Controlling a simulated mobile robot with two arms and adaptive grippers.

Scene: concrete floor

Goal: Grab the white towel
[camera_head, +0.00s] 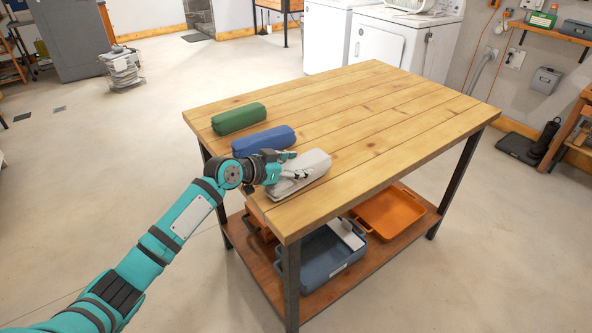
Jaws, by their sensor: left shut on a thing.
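The white towel (311,166) is a rolled, light grey-white bundle near the left front corner of the wooden table (370,135). My left gripper (287,174) reaches in from the left and is shut on the near end of the white towel. The towel appears to rest on the tabletop; a small gap beneath it cannot be ruled out. The gripper hides part of the towel's left end. My right gripper is not in view.
A blue rolled towel (262,141) lies just behind the white one, and a green rolled towel (238,118) lies farther back. The right of the tabletop is clear. A blue-grey bin (324,262) and an orange tray (392,212) sit on the lower shelf.

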